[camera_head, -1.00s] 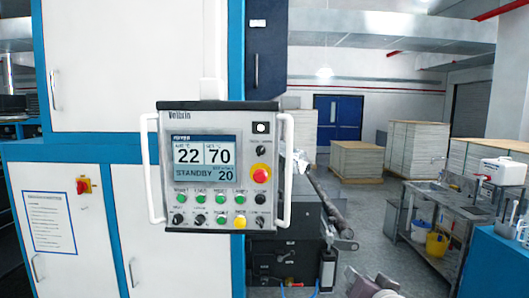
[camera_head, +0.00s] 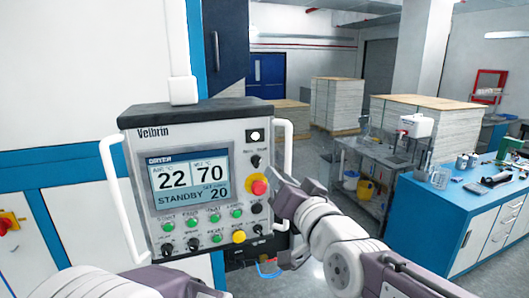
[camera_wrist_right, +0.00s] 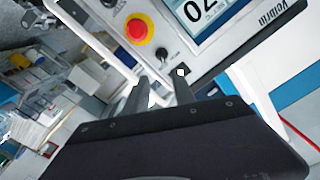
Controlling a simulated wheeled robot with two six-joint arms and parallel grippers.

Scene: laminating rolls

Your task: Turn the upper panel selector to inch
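The upper panel selector (camera_head: 256,161) is a small black knob on the grey control panel (camera_head: 188,122), below a square lamp and above the red emergency stop (camera_head: 258,186). In the right wrist view the selector (camera_wrist_right: 163,54) shows between the emergency stop (camera_wrist_right: 138,28) and the white lamp (camera_wrist_right: 181,72). My right gripper (camera_head: 281,195) is at the panel's right side, by the handle. In the right wrist view its two fingers (camera_wrist_right: 161,86) stand apart with nothing between them, pointing toward the selector without visible contact. My left gripper is not visible; only part of the left arm shows.
White handles (camera_head: 115,185) stand out on both sides of the panel. Lower rows hold green buttons, black knobs and a yellow button (camera_head: 239,237). A sink bench (camera_head: 365,150) and a blue-topped workbench (camera_head: 440,190) stand to the right, with floor between.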

